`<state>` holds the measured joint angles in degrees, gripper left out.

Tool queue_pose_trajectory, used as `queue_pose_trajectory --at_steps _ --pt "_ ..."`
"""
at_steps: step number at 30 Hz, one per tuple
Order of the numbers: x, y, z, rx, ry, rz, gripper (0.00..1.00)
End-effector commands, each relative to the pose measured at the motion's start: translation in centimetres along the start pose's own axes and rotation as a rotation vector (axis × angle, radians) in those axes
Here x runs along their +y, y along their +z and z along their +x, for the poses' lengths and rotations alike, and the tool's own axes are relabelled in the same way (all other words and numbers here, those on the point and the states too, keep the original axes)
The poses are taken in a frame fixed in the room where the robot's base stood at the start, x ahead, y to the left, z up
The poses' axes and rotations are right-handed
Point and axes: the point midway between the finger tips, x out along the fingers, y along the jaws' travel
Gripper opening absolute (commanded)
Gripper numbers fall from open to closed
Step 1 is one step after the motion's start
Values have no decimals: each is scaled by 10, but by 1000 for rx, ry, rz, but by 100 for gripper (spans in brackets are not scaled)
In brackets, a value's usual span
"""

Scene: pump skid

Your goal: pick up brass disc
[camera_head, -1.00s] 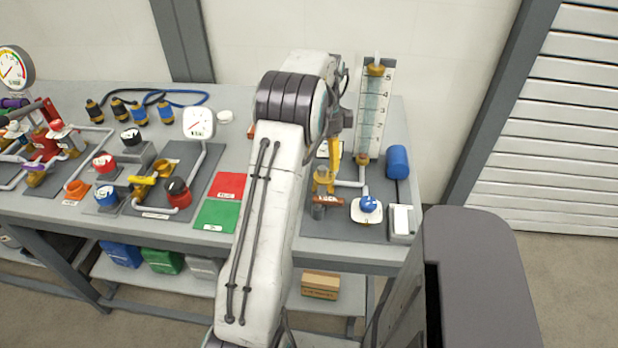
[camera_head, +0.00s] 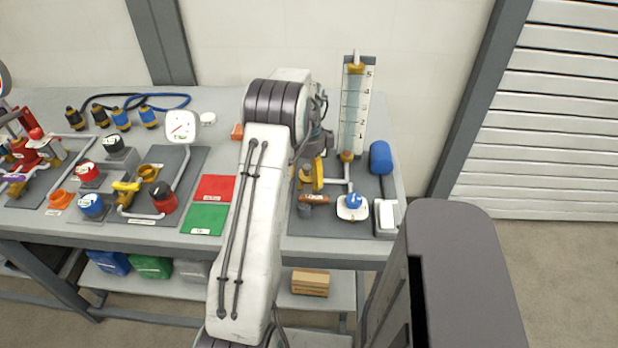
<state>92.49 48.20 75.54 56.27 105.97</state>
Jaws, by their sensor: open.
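A yellow-brass rounded part (camera_head: 318,174) stands on the dark plate at the right end of the bench. It may be the brass disc, but I cannot tell for sure. My gripper (camera_head: 314,158) is open just above and beside it, pointing down behind my arm. Its fingertips are mostly hidden, and I see nothing held in it. Whether it touches the part is not clear.
A clear level tube with a scale (camera_head: 354,110) rises right of my gripper. A blue cylinder (camera_head: 380,157), a blue knob (camera_head: 353,201) and a white-topped box (camera_head: 386,216) stand nearby. Red (camera_head: 216,188) and green (camera_head: 205,219) mats lie left of my arm.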

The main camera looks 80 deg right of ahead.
Motion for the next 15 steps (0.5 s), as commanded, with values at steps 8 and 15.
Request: queue_pose_trajectory --at_steps 8,15 --pt "0 0 0 0 0 0 50" --pt "0 0 0 0 -1 -1 28"
